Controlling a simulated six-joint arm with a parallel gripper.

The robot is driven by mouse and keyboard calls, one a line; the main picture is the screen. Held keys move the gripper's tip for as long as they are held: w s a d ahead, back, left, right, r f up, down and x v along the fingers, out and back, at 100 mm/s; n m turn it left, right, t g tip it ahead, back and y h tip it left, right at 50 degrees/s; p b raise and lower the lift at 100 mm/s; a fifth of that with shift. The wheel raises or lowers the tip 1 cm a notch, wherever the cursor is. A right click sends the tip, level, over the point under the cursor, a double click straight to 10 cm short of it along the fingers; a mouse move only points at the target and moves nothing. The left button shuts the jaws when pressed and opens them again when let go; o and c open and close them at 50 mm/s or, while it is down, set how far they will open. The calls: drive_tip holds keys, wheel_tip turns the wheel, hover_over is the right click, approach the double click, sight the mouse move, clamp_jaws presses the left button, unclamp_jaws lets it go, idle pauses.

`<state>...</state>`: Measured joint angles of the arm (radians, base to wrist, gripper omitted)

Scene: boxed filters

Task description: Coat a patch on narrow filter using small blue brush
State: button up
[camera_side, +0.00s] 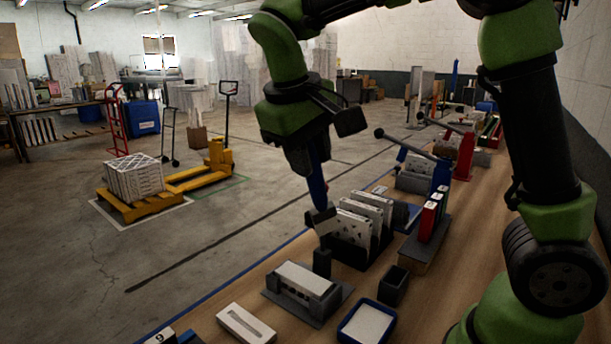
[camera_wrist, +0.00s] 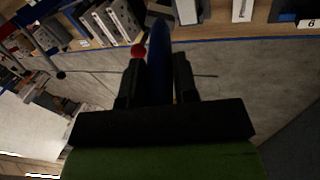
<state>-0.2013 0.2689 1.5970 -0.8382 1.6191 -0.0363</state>
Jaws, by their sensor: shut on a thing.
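My gripper (camera_side: 314,172) is shut on a blue brush (camera_side: 319,190), whose handle points down. In the wrist view the blue handle (camera_wrist: 159,60) stands between the two fingers of my gripper (camera_wrist: 160,75). The brush's lower end is by the near left end of a dark rack holding several upright white filters (camera_side: 348,227); I cannot tell if it touches anything. Its bristles are not clear. A pale boxed piece (camera_side: 304,278) lies in a grey fixture nearer the camera. I cannot tell which piece is the narrow filter.
A blue-rimmed tray (camera_side: 345,335), a dark open box (camera_side: 393,286) and a white slotted piece (camera_side: 245,325) are at the bench's near end. Red and black boxes (camera_side: 430,219) stand right of the rack. Lever presses (camera_side: 465,155) stand farther back. Open floor lies left.

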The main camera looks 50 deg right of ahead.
sight(318, 189)
drive_tip(key=shift+f, duration=2.35)
